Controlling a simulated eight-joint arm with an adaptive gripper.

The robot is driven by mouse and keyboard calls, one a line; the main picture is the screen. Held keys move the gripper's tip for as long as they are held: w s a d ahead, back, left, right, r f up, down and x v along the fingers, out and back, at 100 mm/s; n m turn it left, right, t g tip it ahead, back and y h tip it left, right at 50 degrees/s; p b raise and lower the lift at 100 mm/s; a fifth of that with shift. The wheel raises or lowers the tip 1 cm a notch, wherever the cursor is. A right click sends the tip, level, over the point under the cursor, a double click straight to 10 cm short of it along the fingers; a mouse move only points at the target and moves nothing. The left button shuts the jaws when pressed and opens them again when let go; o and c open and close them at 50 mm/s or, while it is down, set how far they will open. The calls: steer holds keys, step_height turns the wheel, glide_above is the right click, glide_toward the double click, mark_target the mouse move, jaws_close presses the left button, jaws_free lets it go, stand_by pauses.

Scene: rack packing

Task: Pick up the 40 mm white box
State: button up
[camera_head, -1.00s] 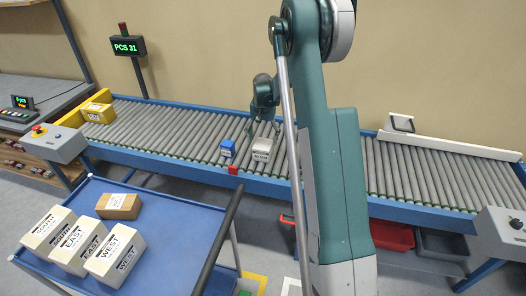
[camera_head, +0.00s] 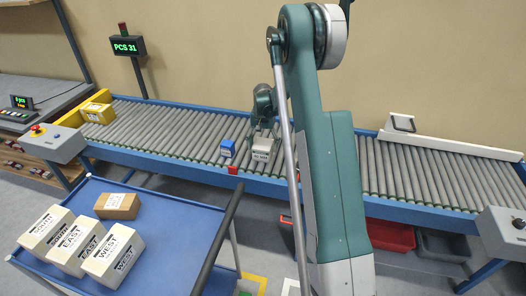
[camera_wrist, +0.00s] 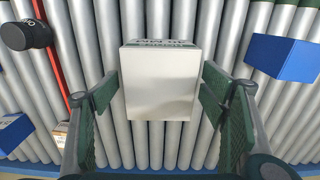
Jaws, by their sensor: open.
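The white box (camera_head: 262,148) sits on the roller conveyor, right of a small blue box (camera_head: 227,149). In the wrist view the white box (camera_wrist: 160,85) shows its plain top face, with dark print on its far side, partly seen. My gripper (camera_wrist: 160,98) is open, with one green-padded finger on each side of the box and a visible gap on both sides. In the head view my gripper (camera_head: 263,126) is just above and behind the box. I cannot tell how far the fingertips reach down its sides.
A blue box (camera_wrist: 284,57) lies right of the fingers in the wrist view. A black rounded object (camera_wrist: 27,35) is at upper left. A yellow box (camera_head: 97,113) is at the conveyor's left end. A blue cart (camera_head: 170,235) carries white boxes and a brown one.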

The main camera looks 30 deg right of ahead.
steer(key=c, duration=1.1)
steer(key=shift+r, duration=0.1)
steer(key=shift+c, duration=0.2)
steer(key=shift+r+p, duration=0.9)
steer(key=shift+r, duration=4.05)
